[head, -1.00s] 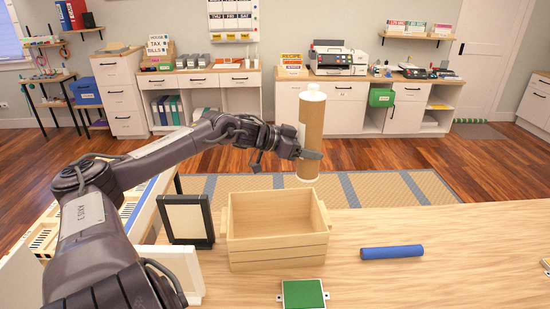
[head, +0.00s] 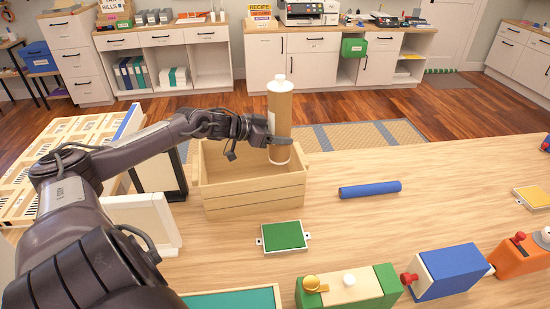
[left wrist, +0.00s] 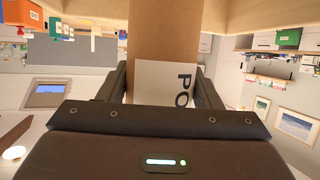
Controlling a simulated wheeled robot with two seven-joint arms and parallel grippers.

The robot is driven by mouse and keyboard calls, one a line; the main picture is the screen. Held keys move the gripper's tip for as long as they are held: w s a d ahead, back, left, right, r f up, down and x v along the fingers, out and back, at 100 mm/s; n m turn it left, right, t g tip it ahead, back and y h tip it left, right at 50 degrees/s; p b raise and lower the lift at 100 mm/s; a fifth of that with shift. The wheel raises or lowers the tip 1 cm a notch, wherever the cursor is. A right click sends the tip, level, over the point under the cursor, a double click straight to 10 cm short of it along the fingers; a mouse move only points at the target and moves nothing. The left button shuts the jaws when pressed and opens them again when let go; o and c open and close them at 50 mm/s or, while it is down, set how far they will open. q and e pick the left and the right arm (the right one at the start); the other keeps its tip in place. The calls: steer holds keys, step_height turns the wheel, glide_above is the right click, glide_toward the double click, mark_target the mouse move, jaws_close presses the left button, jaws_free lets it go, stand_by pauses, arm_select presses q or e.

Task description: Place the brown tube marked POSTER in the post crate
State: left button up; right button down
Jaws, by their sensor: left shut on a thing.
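The brown tube (head: 279,112) has white end caps and stands upright in the head view. My left gripper (head: 284,143) is shut around its middle. In the left wrist view the tube (left wrist: 165,35) runs between the fingers, and its white label shows the letters "PO"; the rest of the word is hidden. The wooden slatted crate (head: 255,194) stands open on the table. The tube's lower end is at the crate's right part in the picture, in front of its back wall; I cannot tell how far it reaches inside. My right gripper does not show.
A blue roll (head: 370,189) lies right of the crate. A green pad (head: 284,236) lies in front of it. Dark-framed and white panels stand at its left. Toy-like coloured blocks (head: 450,271) line the table's front. The table right of the crate is mostly clear.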

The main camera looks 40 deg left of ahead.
arm_select(q)
step_height(320, 180, down, 11)
steer(key=shift+r, duration=0.1)
stand_by(0.3)
steer(key=o, duration=0.6)
steer(key=shift+f, duration=0.2)
steer(key=o, duration=0.4)
steer(key=shift+o, duration=0.2)
steer(key=shift+r, duration=0.15)
steer(key=p+v, duration=0.2)
steer(key=v, duration=0.5)
steer(key=shift+s, duration=0.2)
